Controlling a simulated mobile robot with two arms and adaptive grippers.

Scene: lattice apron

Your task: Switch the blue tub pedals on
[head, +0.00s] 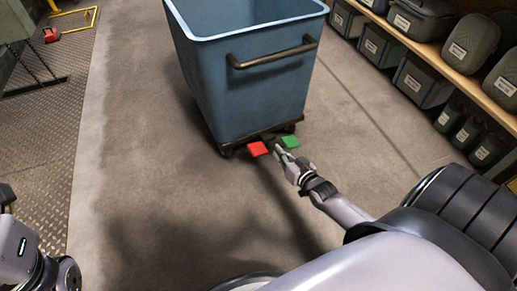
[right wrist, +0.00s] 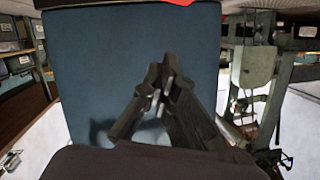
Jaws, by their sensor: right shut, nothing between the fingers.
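The blue tub (head: 245,90) stands upright on a dark wheeled base, with a dark bar handle (head: 273,53) on its near side. A red pedal (head: 257,149) and a green pedal (head: 290,142) stick out low at its near edge. My right gripper (head: 281,153) is shut and empty, its tips close to the two pedals; I cannot tell whether it touches either. In the right wrist view the shut fingers (right wrist: 163,88) show against the blue tub (right wrist: 85,70), with a strip of red (right wrist: 180,2) at the top edge. Only part of my left arm shows at the left.
Shelving (head: 432,45) with labelled dark bins and bags runs along the right. A textured metal floor plate (head: 40,135) lies at the left, with a yellow frame (head: 75,22) and a small red object (head: 50,34) beyond. The concrete floor around the tub is clear.

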